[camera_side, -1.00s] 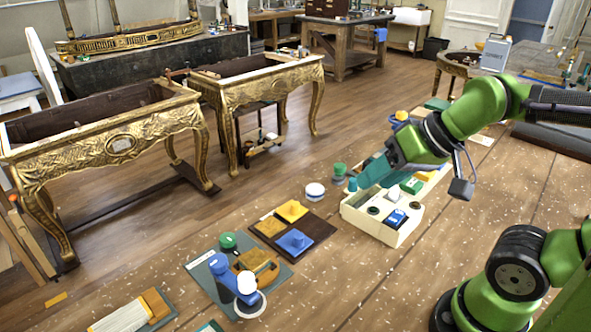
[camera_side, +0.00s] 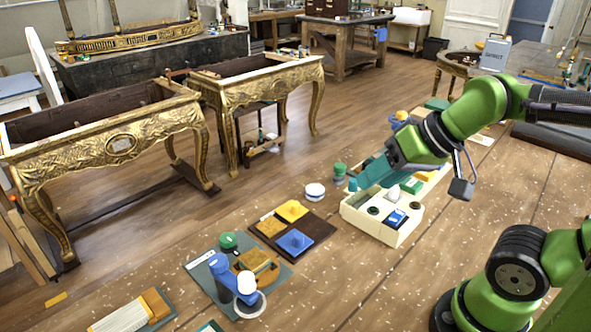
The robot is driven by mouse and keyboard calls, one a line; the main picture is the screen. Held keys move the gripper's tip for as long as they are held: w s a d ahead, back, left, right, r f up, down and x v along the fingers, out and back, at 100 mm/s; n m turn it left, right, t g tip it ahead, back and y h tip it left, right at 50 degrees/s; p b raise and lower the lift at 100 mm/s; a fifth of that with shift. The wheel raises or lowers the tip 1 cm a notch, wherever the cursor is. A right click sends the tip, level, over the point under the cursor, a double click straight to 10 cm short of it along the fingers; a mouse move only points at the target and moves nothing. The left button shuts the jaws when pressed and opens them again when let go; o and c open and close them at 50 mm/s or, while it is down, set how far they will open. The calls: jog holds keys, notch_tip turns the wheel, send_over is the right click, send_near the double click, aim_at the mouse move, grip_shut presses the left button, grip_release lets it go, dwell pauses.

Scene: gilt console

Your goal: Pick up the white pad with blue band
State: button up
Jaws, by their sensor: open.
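A cream crate (camera_side: 387,236) stands on the speckled bench right of centre. In its near end lies a small blue and white block (camera_side: 396,217). A whitish piece (camera_side: 392,195) lies just behind it. I cannot tell for sure which of these is the white pad with blue band. My gripper (camera_side: 358,184) has teal fingers, open and seemingly empty, pointing down and left. The fingers appear over the crate's far left end, beside the green-topped jar, and hide part of the crate. Their height above it is unclear.
A green-topped jar (camera_side: 339,171) and a white round tub (camera_side: 315,191) stand left of the crate. A dark board (camera_side: 318,236) bears yellow, tan and blue blocks. A grey-green mat (camera_side: 202,270) with a blue tool lies further left.

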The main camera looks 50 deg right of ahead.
jog(key=o, duration=0.7)
jog(key=g+h, duration=0.3)
send_near(316, 189)
jog(key=shift+n, duration=0.4)
jog(key=x, duration=0.9)
jog(key=shift+w+d+f, duration=0.1)
jog(key=shift+w+f, duration=0.05)
jog(key=shift+f, duration=0.2)
